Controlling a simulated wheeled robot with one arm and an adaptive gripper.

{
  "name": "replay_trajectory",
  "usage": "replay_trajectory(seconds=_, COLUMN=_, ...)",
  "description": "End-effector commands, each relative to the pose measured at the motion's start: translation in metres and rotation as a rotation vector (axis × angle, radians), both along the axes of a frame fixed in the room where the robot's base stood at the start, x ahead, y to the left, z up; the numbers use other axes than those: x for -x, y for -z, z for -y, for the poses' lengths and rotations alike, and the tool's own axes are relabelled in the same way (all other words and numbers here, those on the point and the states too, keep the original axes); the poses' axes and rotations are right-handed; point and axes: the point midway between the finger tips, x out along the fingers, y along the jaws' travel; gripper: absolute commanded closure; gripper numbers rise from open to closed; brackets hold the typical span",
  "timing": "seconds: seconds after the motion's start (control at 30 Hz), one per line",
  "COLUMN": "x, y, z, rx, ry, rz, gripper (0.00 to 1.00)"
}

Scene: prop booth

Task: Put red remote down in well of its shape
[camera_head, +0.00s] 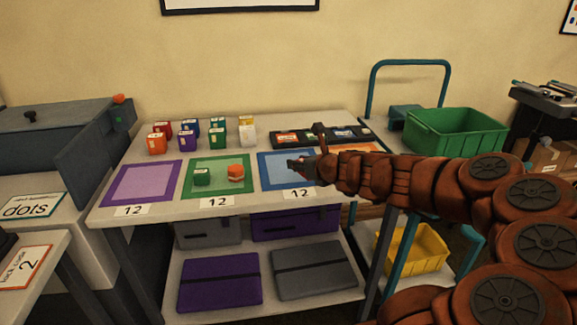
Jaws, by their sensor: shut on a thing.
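My gripper (303,166) reaches in from the right and is over the blue mat (274,174) on the white table. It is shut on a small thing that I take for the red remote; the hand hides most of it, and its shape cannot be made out. A long black tray (287,141) with coloured things in it lies at the back right of the table, behind my gripper. Its wells are too small to tell apart, and my arm covers part of the view there.
Several coloured boxes stand behind. A green crate (458,133) is on the right. The purple mat is clear.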

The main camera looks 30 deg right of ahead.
Motion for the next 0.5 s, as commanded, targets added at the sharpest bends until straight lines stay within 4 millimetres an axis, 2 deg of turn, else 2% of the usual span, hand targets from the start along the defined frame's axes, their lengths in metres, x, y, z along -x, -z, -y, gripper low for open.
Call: replay_trajectory(seconds=0.5, x=-0.07, y=0.008, z=0.019, rx=0.0, ry=-0.004, rz=-0.002, gripper=1.0)
